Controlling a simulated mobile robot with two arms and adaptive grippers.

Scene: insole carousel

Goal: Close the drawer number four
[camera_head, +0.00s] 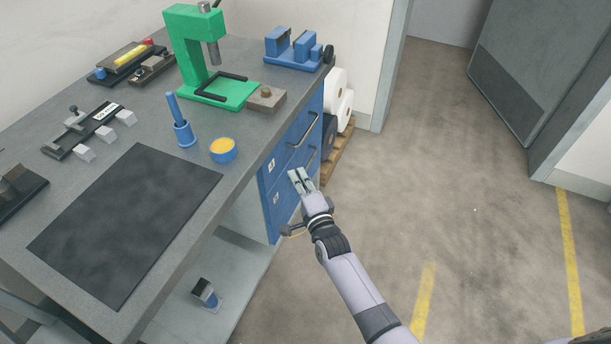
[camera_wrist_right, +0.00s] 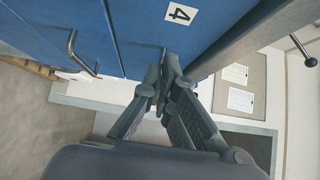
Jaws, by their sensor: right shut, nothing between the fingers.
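The blue drawer unit (camera_head: 284,183) hangs under the right end of the workbench, with white number labels and bar handles on its front. In the right wrist view, the blue front of drawer four (camera_wrist_right: 145,25) carries a white label with the number 4 (camera_wrist_right: 181,13). My right gripper (camera_head: 301,180) is in front of the lower part of the unit, shut and empty. In the wrist view its fingertips (camera_wrist_right: 168,68) are close to the blue front; I cannot tell whether they touch. How far the drawer stands out is unclear. My left gripper is out of view.
The workbench (camera_head: 235,175) holds a green press (camera_head: 195,50), a blue bowl (camera_head: 223,151), a black mat (camera_head: 125,220) and several tools. White rolls (camera_head: 337,95) stand behind the drawer unit. A lower shelf (camera_head: 220,270) extends below. The floor to the right is clear.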

